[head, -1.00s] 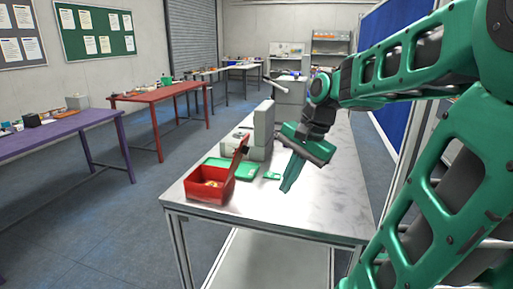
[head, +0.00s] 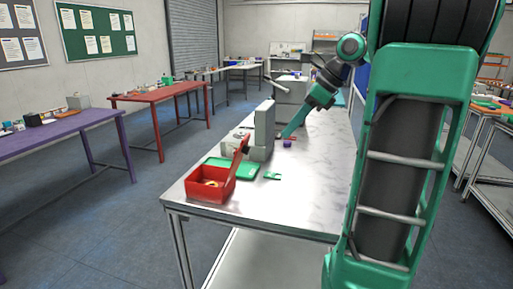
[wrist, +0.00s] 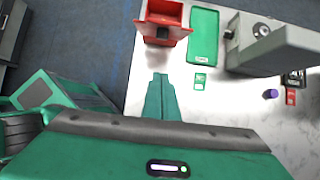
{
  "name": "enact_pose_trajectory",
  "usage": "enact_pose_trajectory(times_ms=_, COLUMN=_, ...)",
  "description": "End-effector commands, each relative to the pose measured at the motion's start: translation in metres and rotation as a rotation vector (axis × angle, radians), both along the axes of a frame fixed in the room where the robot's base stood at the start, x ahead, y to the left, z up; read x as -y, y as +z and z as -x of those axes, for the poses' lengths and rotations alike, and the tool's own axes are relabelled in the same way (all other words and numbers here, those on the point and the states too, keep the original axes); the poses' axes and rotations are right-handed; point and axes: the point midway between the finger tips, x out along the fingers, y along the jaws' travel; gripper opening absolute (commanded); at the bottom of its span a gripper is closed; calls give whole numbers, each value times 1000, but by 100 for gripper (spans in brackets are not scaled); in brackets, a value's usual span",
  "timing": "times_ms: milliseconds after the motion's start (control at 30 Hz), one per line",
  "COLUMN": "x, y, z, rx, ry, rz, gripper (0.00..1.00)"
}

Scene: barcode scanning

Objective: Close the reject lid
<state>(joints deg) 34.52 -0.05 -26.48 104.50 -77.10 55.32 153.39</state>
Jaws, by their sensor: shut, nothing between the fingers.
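The red reject box (head: 208,194) stands at the near left corner of the white table, with small items inside. The box also shows at the top of the wrist view (wrist: 150,28).
A green tray (head: 217,168) lies beside the box, and a grey upright device (head: 264,125) stands behind it. A small green card (head: 272,176) and a purple object (head: 287,143) lie on the table (head: 310,200). The table's near right part is clear.

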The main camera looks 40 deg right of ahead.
Motion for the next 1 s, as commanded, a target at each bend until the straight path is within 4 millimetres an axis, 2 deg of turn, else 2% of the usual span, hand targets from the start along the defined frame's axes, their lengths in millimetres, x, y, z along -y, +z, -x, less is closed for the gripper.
enact_pose_trajectory(times_ms=167, x=-9, y=-17, z=-8, rx=-2, ry=4, rz=-3, gripper=0)
enact_pose_trajectory(times_ms=567, x=-34, y=-80, z=-41, rx=-3, ry=3, rz=-1, gripper=0)
enact_pose_trajectory(times_ms=800, x=-51, y=-70, z=-63, rx=0, ry=3, rz=3, gripper=0)
enact_pose_trajectory(times_ms=1000, x=-56, y=-67, z=-70, rx=0, ry=3, rz=2, gripper=0)
